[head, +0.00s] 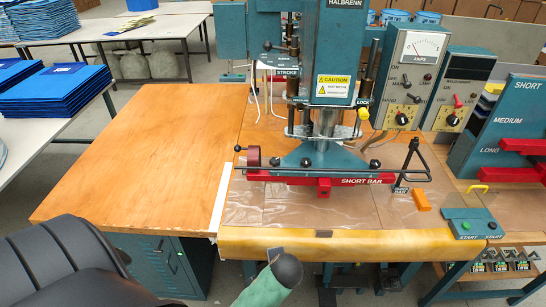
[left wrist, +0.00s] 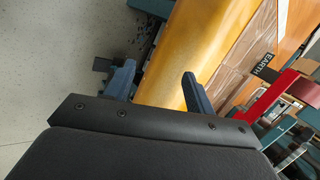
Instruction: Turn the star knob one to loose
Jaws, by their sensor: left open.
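Two small dark knobs, a left one (head: 305,162) and a right one (head: 375,164), sit on the teal base of the welding press (head: 335,155) in the head view. I cannot tell which is star knob one, or how tight either is. My left gripper (left wrist: 158,88) shows in the left wrist view, with two blue-grey fingers spread apart and nothing between them. It is over the region of the table's yellow front pad (left wrist: 205,45), apart from the press. No knob is clear in that view.
A red short bar (head: 325,181) and a long black rod lie along the press front. A meter box (head: 418,65) and a green start box (head: 472,222) stand to the right. The wooden tabletop (head: 140,140) at left is clear.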

